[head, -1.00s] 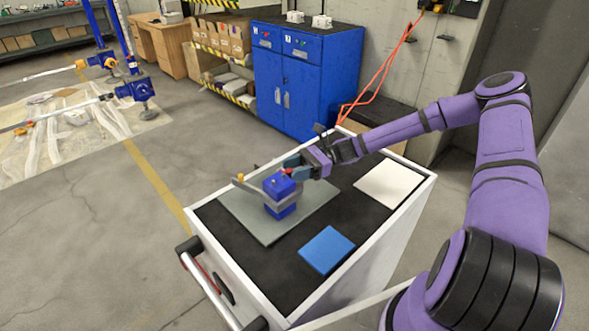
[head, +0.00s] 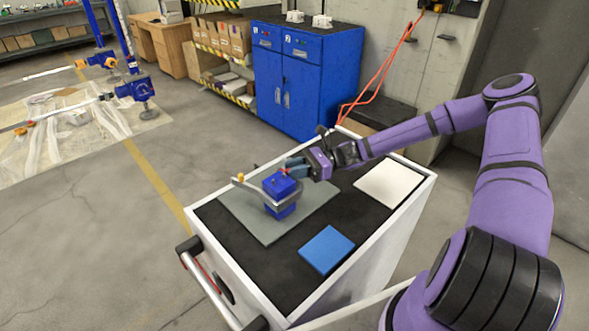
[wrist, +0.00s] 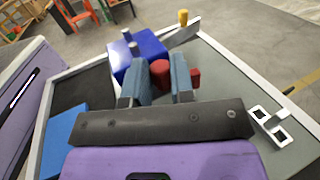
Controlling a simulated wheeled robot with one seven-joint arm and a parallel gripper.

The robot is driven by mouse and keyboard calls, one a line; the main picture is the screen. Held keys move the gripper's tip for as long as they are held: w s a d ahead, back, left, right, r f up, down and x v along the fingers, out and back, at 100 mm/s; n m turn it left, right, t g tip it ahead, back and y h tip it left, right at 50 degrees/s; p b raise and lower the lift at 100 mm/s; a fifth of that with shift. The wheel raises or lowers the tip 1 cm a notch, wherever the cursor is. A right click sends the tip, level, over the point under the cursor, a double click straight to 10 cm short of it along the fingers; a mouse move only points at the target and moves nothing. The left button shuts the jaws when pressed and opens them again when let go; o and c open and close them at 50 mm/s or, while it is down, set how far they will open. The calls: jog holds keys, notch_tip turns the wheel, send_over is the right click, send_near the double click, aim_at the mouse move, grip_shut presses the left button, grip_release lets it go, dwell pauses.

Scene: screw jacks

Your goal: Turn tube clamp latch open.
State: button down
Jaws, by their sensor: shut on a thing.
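The tube clamp shows in the head view as a blue block (head: 279,187) with grey metal arms, on a grey-green plate. A yellow-tipped grey lever (head: 240,178) sticks out to its left. In the wrist view the blue block (wrist: 139,52) is just beyond my fingers, and the yellow knob (wrist: 183,18) is farther back. My gripper (wrist: 162,76) has its two teal fingers shut on a red latch part (wrist: 159,69). More red shows just outside the right finger. In the head view my gripper (head: 288,168) is at the block's far right side and hides part of the latch.
The plate (head: 262,232) lies on a black-topped white cart (head: 203,237). A blue pad (head: 327,249) and a white pad (head: 390,184) lie on the same top. A small white two-holed piece (wrist: 270,126) shows at right in the wrist view. A blue cabinet (head: 303,85) stands behind.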

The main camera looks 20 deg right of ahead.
jog(key=c, duration=1)
grip_release()
jog(key=shift+n+g, duration=0.3)
jog(key=w+d+g, duration=0.2)
jog(key=d, duration=0.9)
jog(key=shift+s+a+r+n+t+h, duration=0.35)
jog(key=shift+s+a+r+n+h, duration=0.5)
jog(key=shift+s+r+n+h, duration=2.5)
jog(key=shift+s+a+r+n+t+h, duration=0.4)
jog(key=shift+s+a+r+n+h, duration=0.55)
jog(key=shift+s+r+h, duration=2.75)
jog(key=shift+s+a+r+n+t+h, duration=0.55)
jog(key=shift+s+r+n+h, duration=1.4)
jog(key=shift+r, duration=3.5)
